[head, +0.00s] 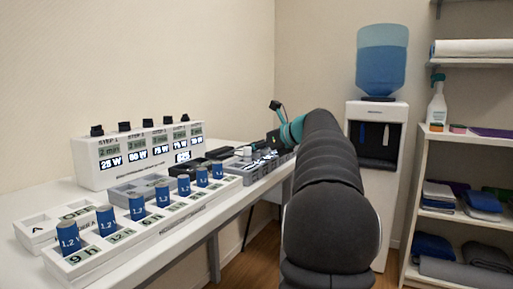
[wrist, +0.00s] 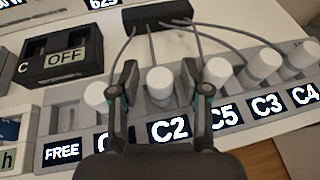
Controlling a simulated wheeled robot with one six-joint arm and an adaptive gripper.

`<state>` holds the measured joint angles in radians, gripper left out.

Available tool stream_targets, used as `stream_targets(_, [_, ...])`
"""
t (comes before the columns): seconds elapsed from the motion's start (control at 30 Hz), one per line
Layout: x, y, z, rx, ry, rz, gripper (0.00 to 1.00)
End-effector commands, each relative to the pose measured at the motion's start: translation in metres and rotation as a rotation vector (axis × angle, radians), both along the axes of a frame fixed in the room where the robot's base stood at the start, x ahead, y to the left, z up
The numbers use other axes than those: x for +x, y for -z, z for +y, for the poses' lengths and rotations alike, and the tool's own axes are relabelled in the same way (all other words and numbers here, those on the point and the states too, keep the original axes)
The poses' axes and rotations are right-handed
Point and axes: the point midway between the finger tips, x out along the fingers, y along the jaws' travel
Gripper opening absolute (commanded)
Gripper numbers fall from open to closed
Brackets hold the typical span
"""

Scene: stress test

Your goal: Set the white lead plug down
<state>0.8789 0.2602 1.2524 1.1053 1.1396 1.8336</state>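Several white lead plugs stand in a grey rack (wrist: 84,117) in the wrist view, over lit labels FREE, C2, C5, C3 and C4. One white plug (wrist: 160,79) stands above the C2 label. My gripper (wrist: 159,74) is open, with one finger on each side of this plug and a visible gap on both sides. Another white plug (wrist: 97,95) is just outside the left finger, its label mostly hidden. The FREE position shows no plug. In the head view my arm reaches to the rack at the bench's far end, and the fingers are hard to make out.
A black box (wrist: 162,17) has grey cables running to the plugs. A black holder marked OFF (wrist: 62,62) stands left of it. In the head view, blue cylinders (head: 137,207) stand along the front tray, and a water cooler (head: 378,115) is beyond the bench.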

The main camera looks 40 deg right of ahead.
Motion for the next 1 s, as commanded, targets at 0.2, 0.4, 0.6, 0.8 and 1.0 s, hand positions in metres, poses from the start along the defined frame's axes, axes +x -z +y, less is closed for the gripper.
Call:
stream_targets(0.2, [0.0, 0.0, 0.0, 0.0, 0.0, 0.0, 0.48])
stream_targets(0.4, [-0.009, -0.007, -0.003, -0.001, 0.003, 0.0, 0.48])
stream_targets(0.6, [-0.042, -0.022, -0.009, 0.0, 0.004, -0.001, 0.48])
stream_targets(0.8, [-0.078, -0.037, -0.016, -0.001, 0.004, 0.0, 0.48])
stream_targets(1.0, [-0.101, -0.046, -0.02, -0.001, 0.002, 0.0, 0.48])
